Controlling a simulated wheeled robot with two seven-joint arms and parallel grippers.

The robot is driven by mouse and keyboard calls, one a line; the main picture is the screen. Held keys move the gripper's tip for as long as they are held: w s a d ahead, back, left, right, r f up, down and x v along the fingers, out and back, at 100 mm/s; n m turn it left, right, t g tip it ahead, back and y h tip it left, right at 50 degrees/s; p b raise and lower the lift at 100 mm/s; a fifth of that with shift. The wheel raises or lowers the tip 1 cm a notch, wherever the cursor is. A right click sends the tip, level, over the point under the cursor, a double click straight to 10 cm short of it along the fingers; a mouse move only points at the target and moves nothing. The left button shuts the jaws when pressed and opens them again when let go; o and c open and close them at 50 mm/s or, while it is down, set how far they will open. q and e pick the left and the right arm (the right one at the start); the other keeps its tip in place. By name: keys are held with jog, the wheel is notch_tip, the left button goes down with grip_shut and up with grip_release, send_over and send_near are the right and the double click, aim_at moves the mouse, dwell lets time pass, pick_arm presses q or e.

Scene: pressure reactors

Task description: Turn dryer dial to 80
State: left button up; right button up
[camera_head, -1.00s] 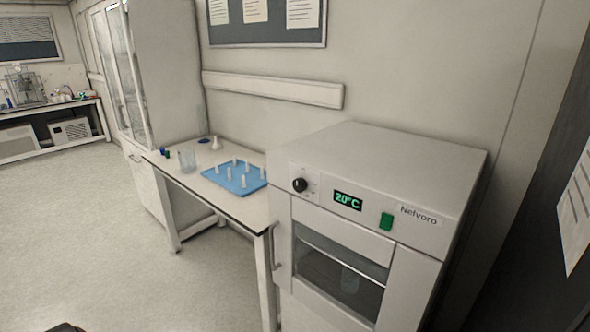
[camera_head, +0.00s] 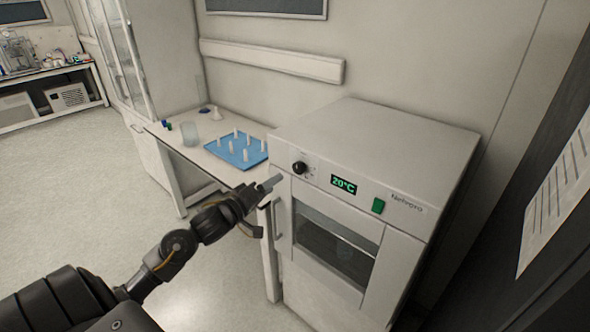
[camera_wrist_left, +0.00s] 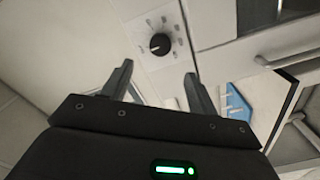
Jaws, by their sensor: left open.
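The dryer (camera_head: 375,160) is a white box-shaped oven with a glass window in its door. Its black round dial (camera_head: 299,168) is at the upper left of the front panel, and the green display (camera_head: 343,184) reads 20°C. In the left wrist view the dial (camera_wrist_left: 160,44) lies beyond the fingertips, on a plate with marks around it. My left gripper (camera_head: 268,190) is in front of the dryer's left edge, a little below and left of the dial, apart from it. Its two fingers (camera_wrist_left: 160,72) are spread and empty. My right gripper is not in view.
A green switch (camera_head: 378,205) is right of the display. The door handle (camera_head: 276,218) sticks out near my left gripper. A white table (camera_head: 205,165) on the left carries a blue tray (camera_head: 232,152) with several white pieces and a beaker (camera_head: 190,133). The floor at left is clear.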

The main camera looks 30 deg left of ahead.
aim_at(296, 169)
pick_arm(q)
jog(key=w+p, duration=0.1)
jog(key=w, duration=0.2)
jog(key=w+p, duration=0.1)
jog(key=w, duration=0.2)
jog(key=w+d+p, duration=0.1)
jog(key=w, duration=0.2)
jog(key=shift+w+d, duration=0.1)
jog(key=shift+w, duration=0.2)
jog(key=shift+w+d, duration=0.1)
jog(key=shift+w, duration=0.5)
jog(key=c, duration=1)
